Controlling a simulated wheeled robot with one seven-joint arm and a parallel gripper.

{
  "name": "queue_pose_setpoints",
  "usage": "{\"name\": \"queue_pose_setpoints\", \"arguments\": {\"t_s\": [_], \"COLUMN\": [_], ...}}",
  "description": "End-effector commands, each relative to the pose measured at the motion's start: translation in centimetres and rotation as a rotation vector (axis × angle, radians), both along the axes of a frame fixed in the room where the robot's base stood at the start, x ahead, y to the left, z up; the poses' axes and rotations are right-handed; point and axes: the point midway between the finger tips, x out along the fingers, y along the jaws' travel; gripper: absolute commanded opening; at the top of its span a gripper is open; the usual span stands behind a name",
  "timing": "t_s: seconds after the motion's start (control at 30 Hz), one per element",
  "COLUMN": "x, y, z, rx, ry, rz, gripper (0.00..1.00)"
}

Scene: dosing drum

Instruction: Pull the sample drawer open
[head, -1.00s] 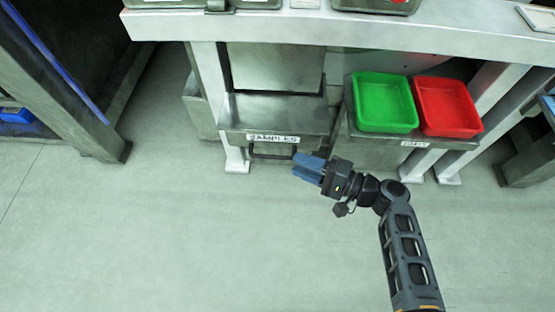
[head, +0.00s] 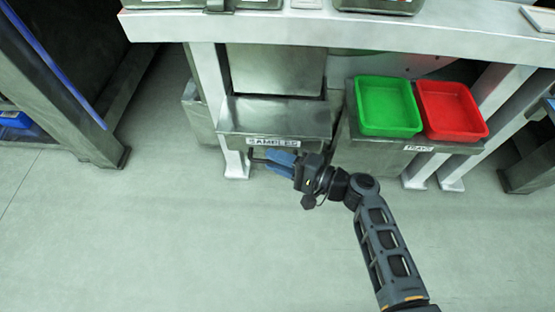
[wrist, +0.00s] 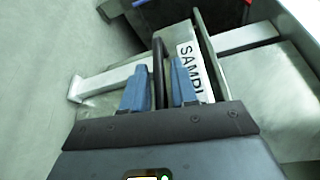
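The sample drawer (head: 232,143) is a grey metal unit under the bench, with a white SAMPLES label (head: 273,142) on its front. Its dark bar handle (head: 256,160) is mostly hidden by my gripper in the head view. My gripper (head: 270,159) has blue fingers and is at the handle, just below the label. In the wrist view, the handle (wrist: 158,46) runs between the two fingers of my gripper (wrist: 159,66). The fingers are apart, with a visible gap on the right side of the handle. The label (wrist: 189,68) shows partly beyond the right finger.
A green tray (head: 388,131) and a red tray (head: 450,135) sit on a grey unit right of the drawer. White bench legs (head: 206,95) stand close by on the left. The floor (head: 200,240) in front of the drawer is clear.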

Motion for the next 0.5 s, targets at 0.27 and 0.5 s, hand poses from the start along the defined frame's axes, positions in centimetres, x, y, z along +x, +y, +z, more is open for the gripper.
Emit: {"name": "queue_pose_setpoints", "arguments": {"t_s": [0.27,0.5], "x": [-0.01,-0.02], "y": [-0.02,-0.03], "z": [-0.02,-0.04], "rx": [0.000,0.000], "ry": [0.000,0.000], "rz": [0.000,0.000], "gripper": [0.01,0.00]}}
